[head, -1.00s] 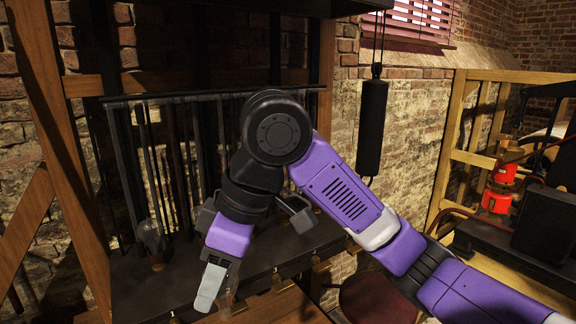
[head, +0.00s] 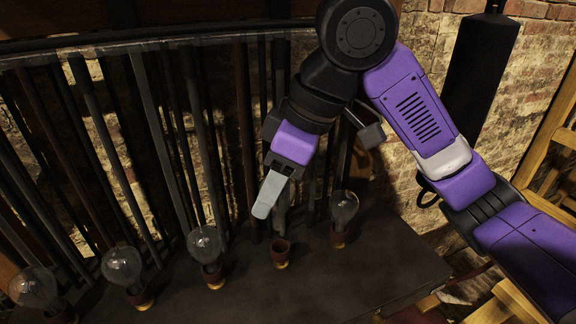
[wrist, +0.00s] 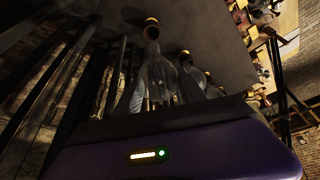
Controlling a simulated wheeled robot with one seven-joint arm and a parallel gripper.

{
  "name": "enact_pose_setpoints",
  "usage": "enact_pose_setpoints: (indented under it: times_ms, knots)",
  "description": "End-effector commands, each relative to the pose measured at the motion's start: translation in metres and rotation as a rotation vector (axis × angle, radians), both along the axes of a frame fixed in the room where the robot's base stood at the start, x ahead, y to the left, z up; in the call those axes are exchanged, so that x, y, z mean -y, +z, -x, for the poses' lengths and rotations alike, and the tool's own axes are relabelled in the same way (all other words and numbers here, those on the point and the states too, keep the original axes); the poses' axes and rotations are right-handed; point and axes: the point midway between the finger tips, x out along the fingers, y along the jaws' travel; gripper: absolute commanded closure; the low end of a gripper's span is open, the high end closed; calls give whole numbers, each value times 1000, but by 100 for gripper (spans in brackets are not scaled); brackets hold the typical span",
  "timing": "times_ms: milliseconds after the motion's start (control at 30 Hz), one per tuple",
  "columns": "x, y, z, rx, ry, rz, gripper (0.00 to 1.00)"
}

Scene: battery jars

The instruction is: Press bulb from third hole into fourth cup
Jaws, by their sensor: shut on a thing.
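My gripper (head: 272,200) is shut on a clear glass bulb (wrist: 158,78), which shows between the fingers in the wrist view. In the head view the near finger and arm hide most of this bulb. An empty dark red cup with a gold base (head: 280,254) stands on the dark shelf, second from the right in the row. The gripper is above this cup, with a gap between. The cup also shows beyond the bulb in the wrist view (wrist: 151,29). Whether bulb and cup are exactly in line is hard to tell.
Bulbs sit in neighbouring cups: one to the right (head: 344,207), one to the left (head: 205,243), and others farther left (head: 122,266) (head: 36,287). Dark vertical rods stand behind the row. The shelf (head: 375,270) is clear in front of the right-hand cups. A black cylinder (head: 480,80) hangs at right.

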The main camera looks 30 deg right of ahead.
Motion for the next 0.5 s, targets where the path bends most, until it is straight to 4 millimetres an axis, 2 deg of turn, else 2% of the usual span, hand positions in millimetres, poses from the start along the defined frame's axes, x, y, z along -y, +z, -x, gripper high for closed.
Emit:
enact_pose_setpoints:
  times_ms: [233, 500]
  knots:
    - [0, -11, 0, 0, 0, 0, 100]
    - [0, -34, 0, 1, 0, 1, 100]
